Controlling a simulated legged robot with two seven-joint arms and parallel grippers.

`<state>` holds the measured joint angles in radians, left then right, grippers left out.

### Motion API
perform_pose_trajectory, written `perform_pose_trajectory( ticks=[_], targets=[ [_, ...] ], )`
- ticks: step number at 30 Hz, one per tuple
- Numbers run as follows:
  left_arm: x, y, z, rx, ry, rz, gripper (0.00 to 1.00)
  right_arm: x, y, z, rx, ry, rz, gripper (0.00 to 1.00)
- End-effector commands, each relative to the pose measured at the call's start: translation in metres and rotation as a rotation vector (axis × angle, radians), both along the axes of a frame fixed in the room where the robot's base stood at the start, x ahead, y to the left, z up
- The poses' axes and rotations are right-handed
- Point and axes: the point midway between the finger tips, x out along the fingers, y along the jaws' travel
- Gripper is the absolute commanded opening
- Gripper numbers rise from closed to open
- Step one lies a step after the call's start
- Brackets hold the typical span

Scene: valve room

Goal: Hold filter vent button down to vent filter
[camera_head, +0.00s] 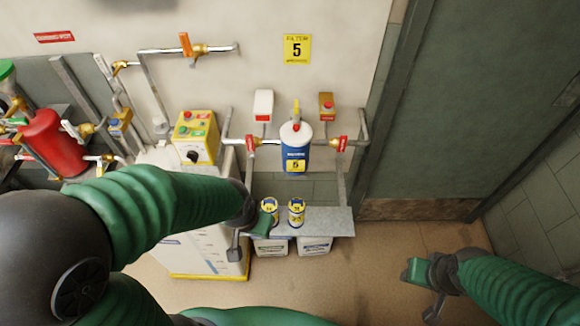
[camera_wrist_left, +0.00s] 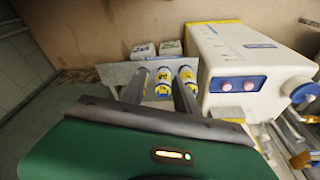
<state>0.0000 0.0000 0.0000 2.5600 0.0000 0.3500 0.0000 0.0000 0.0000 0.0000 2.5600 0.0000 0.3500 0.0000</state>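The filter (camera_head: 295,157) is a blue canister with a white cap, fixed to the pipes on the wall in the head view. A small red vent button (camera_head: 296,127) sits on top of its cap. My left gripper (camera_head: 249,236) is open and empty, below and left of the filter, near the front left of the small shelf. In the left wrist view its two fingers (camera_wrist_left: 160,88) are apart, with cans beyond them. My right gripper (camera_head: 425,289) looks open and empty, low at the right, well away from the filter. The wrist view does not show the filter.
Yellow-labelled cans (camera_head: 296,212) stand on the grey shelf (camera_head: 333,223), with white containers (camera_head: 314,245) beneath. Red-tagged valves (camera_head: 339,145) flank the filter. A yellow control box (camera_head: 195,136) sits on a white machine to the left. A red tank (camera_head: 52,143) is farther left. The floor at right is clear.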

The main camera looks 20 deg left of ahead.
Motion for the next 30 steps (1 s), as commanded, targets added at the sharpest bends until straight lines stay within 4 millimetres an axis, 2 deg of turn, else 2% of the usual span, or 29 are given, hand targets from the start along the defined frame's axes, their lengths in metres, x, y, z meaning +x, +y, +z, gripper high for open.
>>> perform_pose_trajectory(
  ticks=[9, 17, 30],
  targets=[
    [0.0000, 0.0000, 0.0000, 0.000, 0.000, 0.000, 0.35, 0.0000, 0.0000, 0.0000, 0.000, 0.000, 0.000, 0.43],
    [0.0000, 0.0000, 0.0000, 0.000, 0.000, 0.000, 0.01, 0.0000, 0.0000, 0.0000, 0.000, 0.000, 0.000, 0.43],
    [0.0000, 0.0000, 0.0000, 0.000, 0.000, 0.000, 0.00, 0.0000, 0.0000, 0.0000, 0.000, 0.000, 0.000, 0.43]
  ],
)
